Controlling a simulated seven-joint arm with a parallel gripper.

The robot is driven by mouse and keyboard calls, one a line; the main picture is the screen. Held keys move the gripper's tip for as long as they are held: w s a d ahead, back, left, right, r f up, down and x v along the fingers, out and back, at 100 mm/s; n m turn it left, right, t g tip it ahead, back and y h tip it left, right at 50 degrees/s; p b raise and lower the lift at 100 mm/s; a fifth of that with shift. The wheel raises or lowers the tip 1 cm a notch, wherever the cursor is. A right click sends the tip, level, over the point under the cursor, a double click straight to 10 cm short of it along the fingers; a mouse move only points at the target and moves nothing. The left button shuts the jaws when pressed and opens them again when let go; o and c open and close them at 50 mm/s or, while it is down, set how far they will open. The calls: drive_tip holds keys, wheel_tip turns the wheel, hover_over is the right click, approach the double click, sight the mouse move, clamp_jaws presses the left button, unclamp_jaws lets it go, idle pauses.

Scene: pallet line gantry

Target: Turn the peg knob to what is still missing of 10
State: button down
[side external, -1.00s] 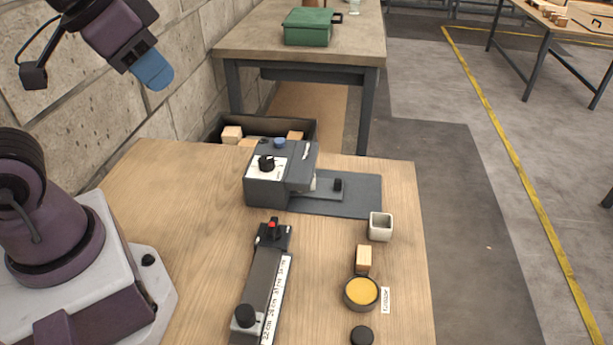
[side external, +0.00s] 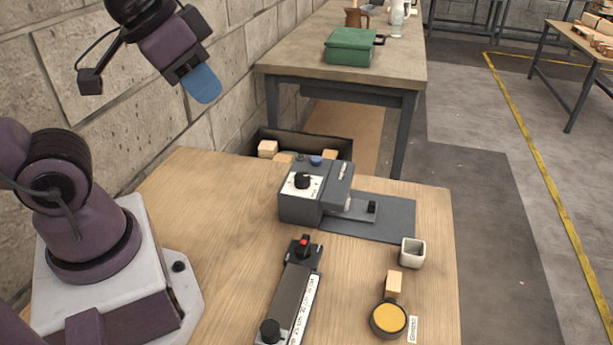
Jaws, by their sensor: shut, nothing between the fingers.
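A dark grey machine (side external: 318,199) stands on the wooden table. A white dial plate (side external: 291,187) lies on its sloped top, with a black knob (side external: 302,180) in the middle. The dial's marks are too small to read. A blue button (side external: 316,160) sits behind the knob. My gripper (side external: 204,86), with blue fingers, is up at the left by the wall, well above and away from the machine. It is shut and empty.
A long rail (side external: 289,304) with a red-topped slide and scale lies in front. A wooden block (side external: 394,284), white cup (side external: 412,252) and yellow-filled round tin (side external: 388,319) stand right. An open bin (side external: 343,147) with blocks is behind. The table's left part is clear.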

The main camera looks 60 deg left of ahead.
idle(0.4)
drive_tip(key=c, duration=1.6)
unclamp_jaws()
drive_tip(key=o, duration=0.4)
drive_tip(key=shift+w+a+f, duration=0.1)
drive_tip(key=shift+f, duration=0.25)
drive_tip(key=shift+c, duration=0.2)
drive_tip(key=o, duration=0.5)
drive_tip(key=shift+w+a+f+g, duration=0.2)
drive_tip(key=shift+w+f+g, duration=0.3)
drive_tip(key=shift+w+a+f+g, duration=0.15)
drive_tip(key=shift+w+f+g, duration=0.35)
drive_tip(key=m+g, duration=0.4)
drive_tip(key=m, duration=0.8)
hover_over(303, 176)
wheel_tip(303, 176, down, 10)
drive_tip(key=f, duration=0.1)
wheel_tip(303, 176, down, 12)
drive_tip(key=shift+a+f, duration=0.1)
drive_tip(key=shift+f, duration=0.1)
